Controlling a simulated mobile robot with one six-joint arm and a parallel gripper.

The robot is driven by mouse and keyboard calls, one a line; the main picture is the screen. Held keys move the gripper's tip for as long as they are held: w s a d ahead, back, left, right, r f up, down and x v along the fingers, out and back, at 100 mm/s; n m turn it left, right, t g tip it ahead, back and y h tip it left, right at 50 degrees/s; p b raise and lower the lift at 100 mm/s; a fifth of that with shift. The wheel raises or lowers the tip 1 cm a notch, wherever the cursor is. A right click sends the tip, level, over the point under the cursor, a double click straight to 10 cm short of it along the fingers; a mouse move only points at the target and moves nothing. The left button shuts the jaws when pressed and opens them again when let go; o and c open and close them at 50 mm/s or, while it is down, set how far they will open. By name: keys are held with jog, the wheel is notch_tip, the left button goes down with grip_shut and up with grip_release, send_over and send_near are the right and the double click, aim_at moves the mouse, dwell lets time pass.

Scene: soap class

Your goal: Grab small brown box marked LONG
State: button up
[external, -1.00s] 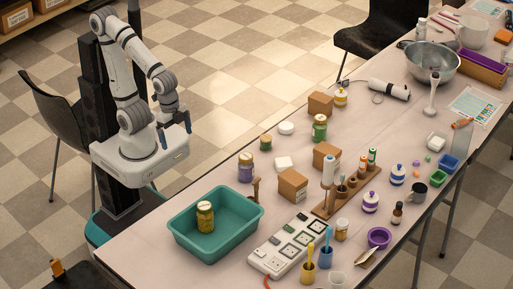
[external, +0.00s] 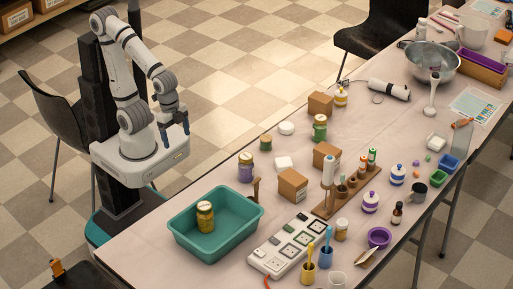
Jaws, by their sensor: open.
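Three small brown boxes stand on the table in the external view: a front one (external: 292,186), a middle one (external: 325,156) and a back one (external: 320,104). Any marking on them is too small to read, so I cannot tell which says LONG. My gripper (external: 176,127) hangs beside my base, pointing down, off the table's left side. It is open and empty, well to the left of all the boxes.
A teal bin (external: 217,224) with a jar (external: 205,217) in it stands at the near left. A power strip (external: 290,247), a wooden rack (external: 345,190) and several jars crowd around the boxes. A metal bowl (external: 431,62) stands at the far right.

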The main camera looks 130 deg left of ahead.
jog(key=w+a+r+p, duration=0.1)
jog(key=w+r+p, duration=0.1)
jog(key=w, duration=0.6)
jog(key=m+t+p, duration=0.1)
jog(key=t+p, duration=0.1)
jog(key=p, duration=0.3)
send_near(291, 173)
jog(key=x, duration=0.6)
jog(key=shift+f, duration=0.2)
jog(key=x, duration=0.5)
jog(key=d+x, duration=0.1)
jog(key=x, duration=0.1)
jog(key=shift+w+f+p, duration=0.15)
jog(key=shift+w+p, duration=0.2)
jog(key=shift+w, duration=0.05)
jog(key=shift+c, duration=0.2)
jog(key=c, duration=1.1)
